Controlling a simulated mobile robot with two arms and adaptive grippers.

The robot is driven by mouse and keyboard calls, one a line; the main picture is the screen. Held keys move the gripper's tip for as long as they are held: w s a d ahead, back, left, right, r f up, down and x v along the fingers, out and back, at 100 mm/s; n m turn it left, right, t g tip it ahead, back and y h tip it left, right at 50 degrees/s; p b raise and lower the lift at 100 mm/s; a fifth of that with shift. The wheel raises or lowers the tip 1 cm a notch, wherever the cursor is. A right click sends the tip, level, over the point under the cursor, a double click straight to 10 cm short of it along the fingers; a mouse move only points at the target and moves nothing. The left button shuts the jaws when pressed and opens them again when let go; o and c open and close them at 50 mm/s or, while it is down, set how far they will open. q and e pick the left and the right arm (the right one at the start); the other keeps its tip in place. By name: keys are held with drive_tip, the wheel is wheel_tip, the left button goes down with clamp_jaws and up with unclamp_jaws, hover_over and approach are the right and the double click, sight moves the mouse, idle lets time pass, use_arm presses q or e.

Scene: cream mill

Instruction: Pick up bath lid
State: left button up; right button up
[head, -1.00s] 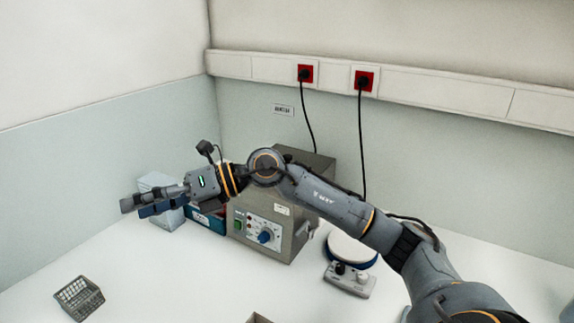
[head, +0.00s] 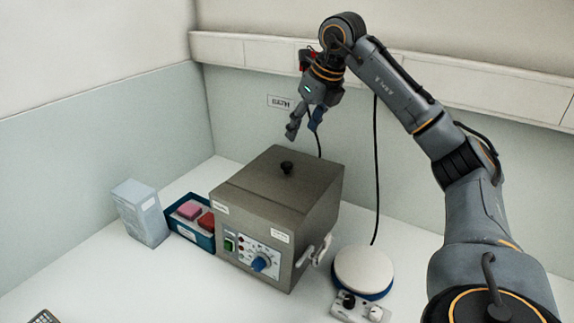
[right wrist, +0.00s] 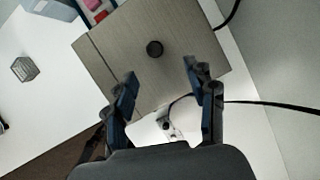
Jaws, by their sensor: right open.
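The bath lid (head: 262,182) is the flat grey-brown top of a metal water bath (head: 306,240), with a round black knob (head: 287,168) in its middle. The lid lies closed on the bath. My right gripper (head: 302,138) hangs above the bath, fingers pointing down, apart from the knob. In the right wrist view the gripper (right wrist: 160,88) is open and empty, and the knob (right wrist: 154,48) shows beyond the fingertips, between their lines. My left gripper is not in view.
A blue tray (head: 178,222) with pink and red blocks and a pale box (head: 141,212) stand left of the bath. A round white-topped device (head: 363,270) stands to its right. Black cables hang on the wall behind.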

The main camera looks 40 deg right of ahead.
sight(287, 164)
drive_tip(key=f, duration=0.1)
drive_tip(key=a+f, duration=0.1)
drive_tip(key=f, duration=0.1)
drive_tip(key=w+f, duration=0.1)
drive_tip(key=f, duration=0.1)
drive_tip(key=shift+a+p, duration=0.3)
drive_tip(key=shift+p, duration=0.1)
drive_tip(key=shift+w+d+f, duration=0.25)
drive_tip(key=shift+w+f, duration=0.25)
drive_tip(key=shift+f, duration=0.3)
drive_tip(key=p+x, duration=0.2)
drive_tip(key=shift+a+f, duration=0.2)
drive_tip(key=shift+f, duration=0.1)
drive_tip(key=shift+x, duration=1)
drive_tip(key=shift+w+d+f, duration=0.15)
drive_tip(key=shift+f, duration=0.05)
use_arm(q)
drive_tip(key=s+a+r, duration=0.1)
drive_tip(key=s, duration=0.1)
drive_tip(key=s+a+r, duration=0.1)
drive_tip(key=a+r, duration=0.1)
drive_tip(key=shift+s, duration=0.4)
use_arm(e)
drive_tip(key=shift+r, duration=0.1)
clamp_jaws()
